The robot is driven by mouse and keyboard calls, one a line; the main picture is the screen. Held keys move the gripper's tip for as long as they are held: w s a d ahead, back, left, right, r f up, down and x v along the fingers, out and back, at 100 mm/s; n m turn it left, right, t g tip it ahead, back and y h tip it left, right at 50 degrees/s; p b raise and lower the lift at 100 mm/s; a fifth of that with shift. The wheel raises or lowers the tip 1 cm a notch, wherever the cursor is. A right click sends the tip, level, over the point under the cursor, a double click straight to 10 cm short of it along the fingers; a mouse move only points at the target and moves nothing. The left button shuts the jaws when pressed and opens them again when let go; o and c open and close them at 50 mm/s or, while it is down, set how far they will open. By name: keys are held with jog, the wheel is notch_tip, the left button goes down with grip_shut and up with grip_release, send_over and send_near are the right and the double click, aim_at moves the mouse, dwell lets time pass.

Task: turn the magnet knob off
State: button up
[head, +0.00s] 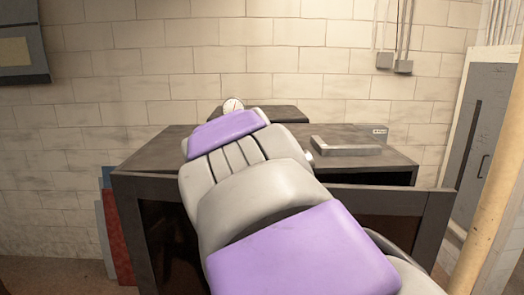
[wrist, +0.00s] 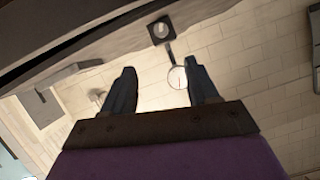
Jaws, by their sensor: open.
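In the wrist view a dark square block (wrist: 160,30) carries a small pale round spot that looks like the knob; which way it is turned is too small to read. A thin dark stem runs from the block to a white round dial (wrist: 178,77). The dial (head: 232,105) also shows in the head view, just beyond the far end of my arm. My gripper (wrist: 162,80) is open and empty in the wrist view, its two dark fingers apart, with the dial appearing between them and the block past their tips. My arm hides the gripper and block in the head view.
A dark bench (head: 150,157) spans the middle of the head view. An L-shaped grey piece (head: 345,149) lies on its right side. A pale post (head: 490,150) stands at far right. The bench's right top is partly clear.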

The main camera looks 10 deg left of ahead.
jog(key=p+x, duration=0.3)
jog(key=x, duration=1.4)
jog(key=shift+w+a+f, duration=0.15)
jog(key=shift+w, duration=0.05)
jog(key=c, duration=1)
jog(key=shift+n+h+b, duration=0.5)
jog(key=shift+n+b, duration=0.2)
jog(key=shift+b, duration=0.2)
jog(key=shift+c, duration=0.2)
jog(key=shift+a+n+t+h, duration=0.2)
jog(key=shift+n+t+h, duration=0.1)
jog(key=shift+n+h, duration=0.5)
jog(key=o, duration=1)
jog(key=shift+d, duration=0.1)
jog(key=shift+o, duration=0.2)
jog(key=shift+s, duration=0.1)
